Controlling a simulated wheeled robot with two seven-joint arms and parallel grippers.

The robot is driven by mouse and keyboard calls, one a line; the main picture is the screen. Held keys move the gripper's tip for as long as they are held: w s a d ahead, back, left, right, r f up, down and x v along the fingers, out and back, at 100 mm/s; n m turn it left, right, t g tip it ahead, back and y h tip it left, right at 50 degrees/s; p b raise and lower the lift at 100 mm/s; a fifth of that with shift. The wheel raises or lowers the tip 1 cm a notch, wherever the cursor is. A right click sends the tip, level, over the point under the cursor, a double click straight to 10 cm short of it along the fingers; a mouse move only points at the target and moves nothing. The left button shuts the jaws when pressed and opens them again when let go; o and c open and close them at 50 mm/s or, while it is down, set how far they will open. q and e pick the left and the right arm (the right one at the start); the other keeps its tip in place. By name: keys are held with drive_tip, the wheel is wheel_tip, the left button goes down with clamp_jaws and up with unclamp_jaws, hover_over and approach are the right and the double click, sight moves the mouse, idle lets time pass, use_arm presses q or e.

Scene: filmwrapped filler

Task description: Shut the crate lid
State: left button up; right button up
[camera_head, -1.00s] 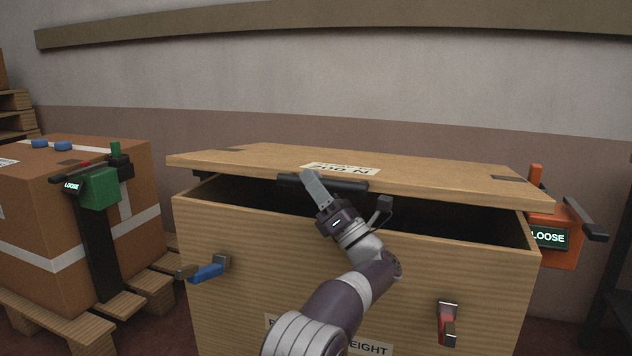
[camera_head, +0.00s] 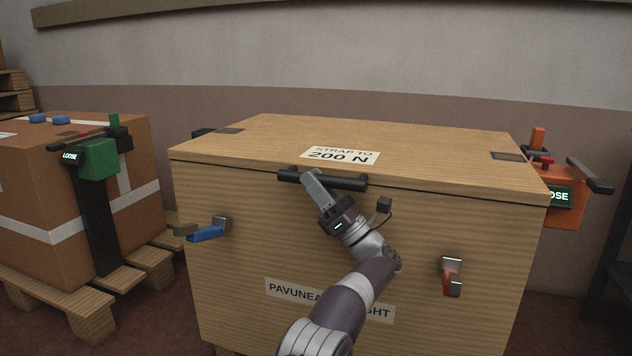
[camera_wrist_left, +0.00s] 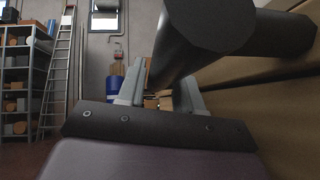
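The wooden crate (camera_head: 260,235) stands in the middle of the head view. Its lid (camera_head: 400,139), with a "STRAP TO 200 N" label, lies flat on the rim with only a thin seam beneath it. A black bar handle (camera_head: 349,181) is on the lid's front edge. My left gripper (camera_head: 315,184) is at this bar, with one finger across its front. In the left wrist view the bar (camera_wrist_left: 180,62) passes between the two fingers (camera_wrist_left: 160,88) and fills the gap at their tips. My right gripper is not in view.
A blue-handled latch (camera_head: 207,233) and a red-handled latch (camera_head: 451,280) are on the crate's front. An orange device (camera_head: 564,208) stands at the right. A strapped carton (camera_head: 35,200) with a green device (camera_head: 99,160) sits on a pallet at the left.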

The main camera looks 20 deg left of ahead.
use_arm(q)
drive_tip(key=shift+o, duration=1)
drive_tip(key=shift+w+f, duration=0.1)
drive_tip(key=shift+f, duration=0.2)
drive_tip(key=shift+r, duration=0.15)
drive_tip(key=shift+d+p, duration=0.35)
drive_tip(key=p+v, duration=0.4)
drive_tip(key=v, duration=0.8)
drive_tip(key=shift+f, duration=0.3)
